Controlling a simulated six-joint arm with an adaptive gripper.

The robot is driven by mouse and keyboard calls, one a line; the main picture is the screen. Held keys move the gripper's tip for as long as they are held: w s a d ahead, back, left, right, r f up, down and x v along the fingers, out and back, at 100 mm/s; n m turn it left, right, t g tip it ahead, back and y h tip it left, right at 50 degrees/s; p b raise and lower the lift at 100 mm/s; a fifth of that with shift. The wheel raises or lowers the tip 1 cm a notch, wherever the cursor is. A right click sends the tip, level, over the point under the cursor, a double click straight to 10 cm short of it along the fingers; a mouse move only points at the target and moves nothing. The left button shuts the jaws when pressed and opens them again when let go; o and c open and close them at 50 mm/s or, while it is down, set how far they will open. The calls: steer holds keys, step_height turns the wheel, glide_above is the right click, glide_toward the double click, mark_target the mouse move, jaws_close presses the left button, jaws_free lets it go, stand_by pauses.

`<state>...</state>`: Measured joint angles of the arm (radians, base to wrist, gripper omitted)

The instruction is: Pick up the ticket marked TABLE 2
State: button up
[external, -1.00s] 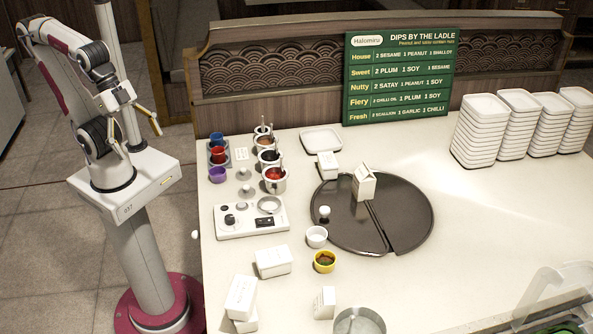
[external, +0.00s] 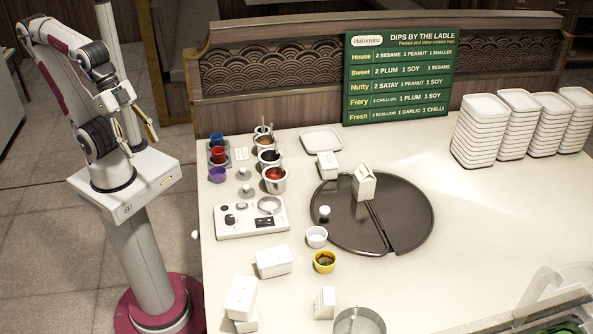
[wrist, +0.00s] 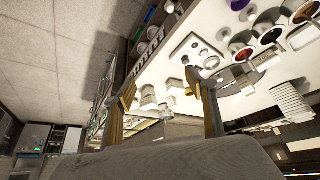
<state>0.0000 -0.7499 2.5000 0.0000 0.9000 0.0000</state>
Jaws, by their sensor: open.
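My gripper (external: 143,126) is open and empty, raised above my base at the left, well apart from the counter. Its two yellowish fingers stand wide apart in the wrist view (wrist: 160,82). No TABLE 2 mark is readable in either view, so I cannot tell which item is that ticket. A small white card with faint marks (external: 242,154) lies on the counter beside the sauce pots. A white folded piece (external: 365,186) stands on the dark round tray (external: 410,213), and another white piece (external: 324,303) stands near the front; their print is too small to read.
Sauce pots with ladles (external: 275,180), coloured cups (external: 218,174) and a white control panel (external: 250,218) crowd the counter's left. White boxes (external: 273,262) and a yellow-rimmed cup (external: 324,262) are in front. Stacked white dishes (external: 484,133) stand right. The right-centre counter is clear.

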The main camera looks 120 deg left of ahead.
steer(key=shift+w, duration=0.1)
steer(key=shift+c, duration=0.3)
steer(key=w+a+r+t+y, duration=0.1)
steer(key=w+a+r, duration=0.25)
steer(key=w, duration=0.45)
steer(key=w+a+r+t+y, duration=0.1)
steer(key=w+a+r+t, duration=0.2)
steer(key=w, duration=0.6)
steer(key=w+a+r+y, duration=0.1)
steer(key=w+a+r, duration=0.2)
steer(key=w+r, duration=0.35)
steer(key=w+a+m+t+h, duration=0.15)
steer(key=w+t, duration=0.25)
steer(key=w, duration=1.8)
steer(key=w+d+f+m+h, duration=0.2)
steer(key=w+f+m+h, duration=0.35)
steer(key=w+f, duration=0.7)
step_height(320, 180, down, 19)
steer(key=s+d+m+g+h, duration=0.2)
steer(key=g+h, duration=0.2)
steer(key=h, duration=0.1)
steer(key=shift+s+d+g, duration=0.15)
steer(key=shift+s+g, duration=0.1)
steer(key=shift+g, duration=0.05)
